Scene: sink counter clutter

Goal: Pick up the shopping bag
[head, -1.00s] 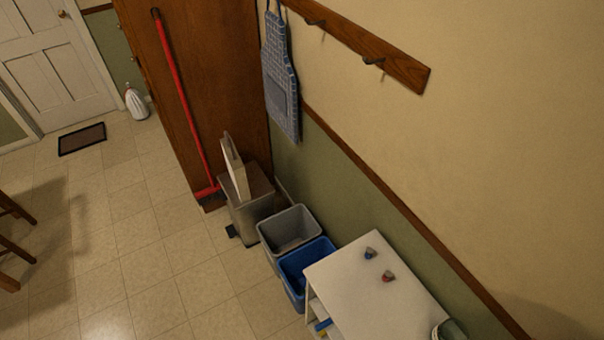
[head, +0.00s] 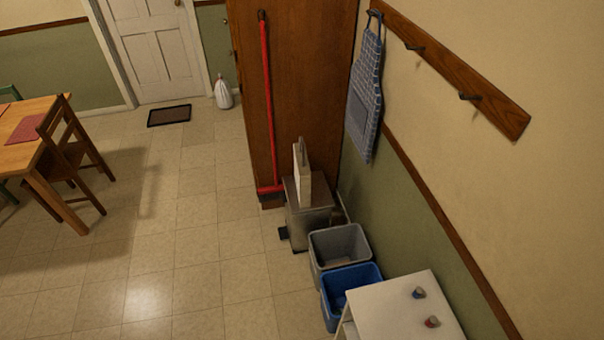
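A thin, upright cream-white item (head: 302,173) with what looks like a handle at its top stands on the lid of the metal step bin (head: 308,215). It may be the shopping bag, seen nearly edge-on. My gripper is not in view.
A red broom (head: 267,100) leans on the brown wardrobe (head: 310,60). A chair (head: 68,160) and table (head: 30,130) are at left. The middle floor is clear.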

